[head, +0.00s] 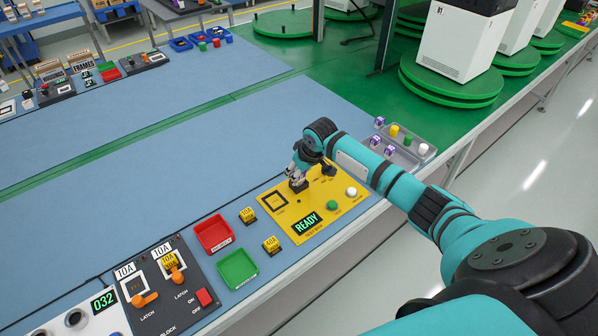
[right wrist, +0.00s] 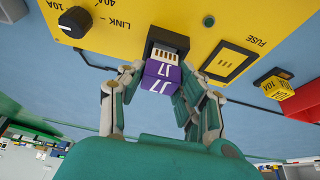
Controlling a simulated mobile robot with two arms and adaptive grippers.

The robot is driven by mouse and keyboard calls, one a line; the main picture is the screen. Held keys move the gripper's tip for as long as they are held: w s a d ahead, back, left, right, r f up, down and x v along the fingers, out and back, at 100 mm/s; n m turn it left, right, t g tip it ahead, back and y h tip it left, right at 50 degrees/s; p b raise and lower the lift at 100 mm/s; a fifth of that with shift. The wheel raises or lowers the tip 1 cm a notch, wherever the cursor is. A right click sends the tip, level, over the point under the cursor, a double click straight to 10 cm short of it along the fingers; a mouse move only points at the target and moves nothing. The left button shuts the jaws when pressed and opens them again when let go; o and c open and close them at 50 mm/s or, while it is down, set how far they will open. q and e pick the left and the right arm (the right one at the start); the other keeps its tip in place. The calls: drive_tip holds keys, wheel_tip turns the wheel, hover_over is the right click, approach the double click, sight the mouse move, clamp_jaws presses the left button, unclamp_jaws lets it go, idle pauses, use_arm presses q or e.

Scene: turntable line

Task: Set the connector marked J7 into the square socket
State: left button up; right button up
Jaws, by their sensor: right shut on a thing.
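A purple connector marked J7 (right wrist: 160,78), with a pale end bearing metal contacts, is in my right gripper (right wrist: 164,84), whose fingers are shut on its sides. In the head view my right gripper (head: 298,180) is low over the yellow test box (head: 310,230) and hides the connector. In the right wrist view the contact end is at a dark socket (right wrist: 172,34) near the LINK label; I cannot tell whether it is inside. A square outlined FUSE socket (right wrist: 231,62) is beside it, clear of the connector. My left gripper is not in view.
A READY display (head: 307,223), a green button (head: 332,205) and a white button (head: 351,191) are on the box. Yellow fuses (head: 271,245), a red tray (head: 213,234) and a green tray (head: 238,268) are at its left. A grey tray (head: 405,155) holds several parts.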

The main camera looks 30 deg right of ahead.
drive_tip(key=shift+f, duration=0.55)
drive_tip(key=o, duration=0.9)
drive_tip(key=v, duration=1.2)
drive_tip(key=shift+a, duration=0.1)
